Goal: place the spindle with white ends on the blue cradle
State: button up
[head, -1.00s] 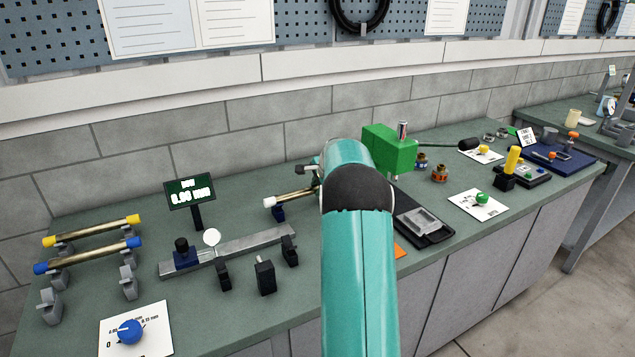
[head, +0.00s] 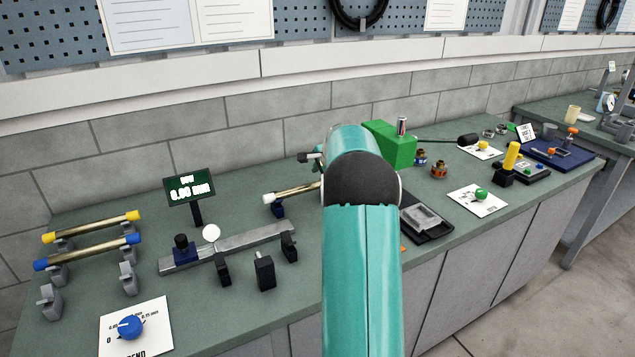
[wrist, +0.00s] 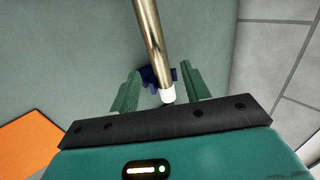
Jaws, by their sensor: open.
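The spindle with white ends is a brass-coloured rod. Its left white end (head: 268,198) shows in the head view, and its right part is hidden behind my arm. The blue cradle (head: 278,211) is under the rod near that end. In the wrist view the rod (wrist: 150,35) runs down to a white end (wrist: 167,96), with the blue cradle (wrist: 150,76) beneath it. The rod appears to rest in the cradle. My gripper (wrist: 160,88) is open, its green fingers on either side of the white end with gaps showing. My arm hides the fingers in the head view.
Spindles with yellow ends (head: 92,229) and blue ends (head: 90,253) lie on grey stands at the left. A metal rail (head: 240,243) with black blocks lies in front. A display (head: 189,189) stands behind it. A green box (head: 393,146) is right of my arm.

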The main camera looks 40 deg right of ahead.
jog(key=v, duration=0.8)
jog(key=s+a+r+n+y, duration=0.1)
jog(key=s+a+r+n, duration=0.15)
jog(key=a, duration=0.75)
jog(key=s+a+r+n, duration=0.1)
jog(key=a+r+n, duration=0.25)
jog(key=a, duration=0.75)
jog(key=s+a+r+n+y, duration=0.15)
jog(key=a+n, duration=0.25)
jog(key=a, duration=0.6)
jog(key=s+a+f+n, duration=0.2)
jog(key=s+a+n, duration=0.3)
jog(key=s+a, duration=0.4)
jog(key=s+a+f+n, duration=0.3)
jog(key=s+a+n, duration=0.3)
jog(key=s+a, duration=0.3)
jog(key=shift+s+f+n+g, duration=0.15)
jog(key=shift+s+n+g, duration=0.2)
jog(key=shift+s, duration=0.8)
